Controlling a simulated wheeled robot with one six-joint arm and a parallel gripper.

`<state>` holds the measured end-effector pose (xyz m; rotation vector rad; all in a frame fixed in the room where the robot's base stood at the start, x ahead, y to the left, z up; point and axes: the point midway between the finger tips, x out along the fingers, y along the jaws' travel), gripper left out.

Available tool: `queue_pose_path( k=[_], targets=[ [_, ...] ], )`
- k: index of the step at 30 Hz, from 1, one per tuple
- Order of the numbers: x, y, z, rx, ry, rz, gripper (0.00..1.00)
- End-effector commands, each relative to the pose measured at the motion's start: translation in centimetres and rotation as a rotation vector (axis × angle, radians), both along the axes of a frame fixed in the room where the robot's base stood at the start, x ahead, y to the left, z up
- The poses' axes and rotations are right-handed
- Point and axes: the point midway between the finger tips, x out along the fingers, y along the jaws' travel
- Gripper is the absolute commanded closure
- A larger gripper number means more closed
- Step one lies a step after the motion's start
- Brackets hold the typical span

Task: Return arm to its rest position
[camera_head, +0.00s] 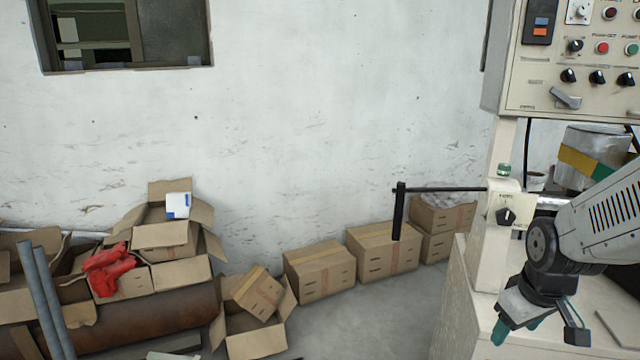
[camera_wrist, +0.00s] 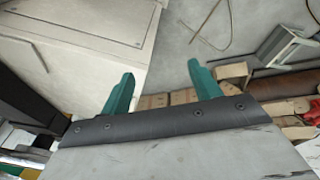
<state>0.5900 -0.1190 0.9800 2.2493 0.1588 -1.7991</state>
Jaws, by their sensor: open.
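My gripper (camera_head: 537,333) hangs from my grey arm at the lower right of the head view. It points down and a little left, in front of the cream machine cabinet (camera_head: 463,310). Its two teal-tipped fingers stand apart with nothing between them. In the wrist view the two teal fingers (camera_wrist: 162,88) also stand wide apart and empty. Past them show the cabinet's pale side (camera_wrist: 85,35), the floor and a few boxes. I cannot tell the exact gap between my gripper and the cabinet.
A control panel (camera_head: 580,85) with knobs and buttons stands above my arm. A black bar (camera_head: 440,189) juts left from the machine post.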

Motion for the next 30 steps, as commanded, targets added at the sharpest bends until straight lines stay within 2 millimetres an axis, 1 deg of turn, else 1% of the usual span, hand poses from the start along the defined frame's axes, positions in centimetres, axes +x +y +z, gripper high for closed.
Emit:
queue_pose_path(
  k=[1, 2, 3, 5, 6, 9, 12, 15, 19, 30],
  targets=[
    [-2.3, 1.4, 1.6, 0.031, 0.045, -0.07, 0.38],
    [-3.7, 2.1, 2.4, 0.048, 0.078, -0.115, 0.38],
    [-5.5, 3.0, 3.4, 0.066, 0.118, -0.172, 0.38],
    [-8.2, 4.2, 4.9, 0.085, 0.168, -0.243, 0.38],
    [-9.9, 4.9, 5.9, 0.094, 0.198, -0.282, 0.38],
    [-13.6, 6.5, 8.0, 0.104, 0.238, -0.342, 0.38],
    [-15.9, 7.5, 9.7, 0.107, 0.226, -0.332, 0.38],
    [-16.7, 8.2, 10.8, 0.112, 0.168, -0.298, 0.38],
    [-17.0, 8.6, 11.8, 0.116, 0.117, -0.269, 0.38],
    [-17.1, 8.8, 12.0, 0.116, 0.105, -0.261, 0.38]
  ],
)
